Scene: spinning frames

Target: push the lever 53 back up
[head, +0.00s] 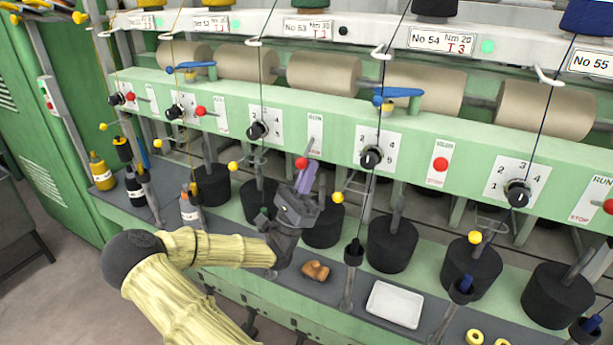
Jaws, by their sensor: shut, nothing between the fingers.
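The No 53 sign (308,28) is on the white rail near the top middle. Below it is a pale run/stop plate (315,132). The red ball (303,163) of lever 53 sits at the lower edge of the green beam, below the plate; the lever's rod is not clearly visible. My gripper (309,166) points up, its purple fingers shut and empty. The fingertips are right beside the red ball, just to its right in the picture. I cannot tell whether they touch it. The grey gripper body hides part of the machine behind.
The No 54 red ball (440,164) sits on its plate to the right. A dial (258,130) is left of the 53 plate. Yellow balls (337,197) stand close on the right and to the left. Black cylinders (392,245), a white tray (395,304) and a brown object (315,271) are below.

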